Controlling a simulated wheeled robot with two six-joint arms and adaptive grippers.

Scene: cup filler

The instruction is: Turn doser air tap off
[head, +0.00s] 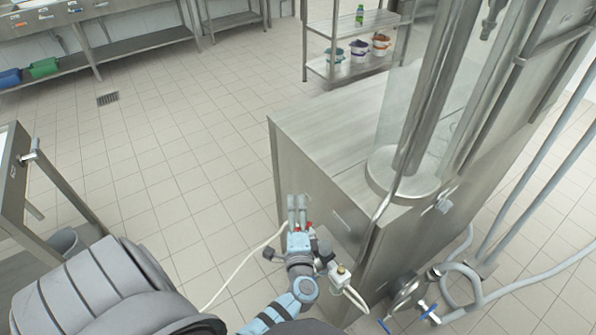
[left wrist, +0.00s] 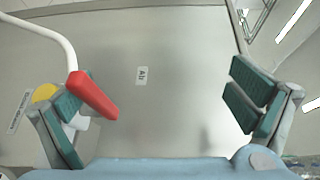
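The red tap handle (left wrist: 95,95) shows in the left wrist view, tilted, just inside my left finger and overlapping its teal pad. I cannot tell whether they touch. A white "Air" label (left wrist: 142,75) is on the steel panel to its right. My left gripper (left wrist: 170,100) is open, its fingers wide apart with the handle between them, near the left one. In the head view my left gripper (head: 297,212) is beside the side wall of the steel machine (head: 325,195). The tap is too small there to make out clearly. My right gripper is not in view.
A white hose (head: 240,270) runs from near the gripper over the floor. A yellow part (left wrist: 44,92) sits left of the tap. Pipes and a blue-handled valve (head: 428,312) stand at lower right. The tiled floor left of the machine is clear.

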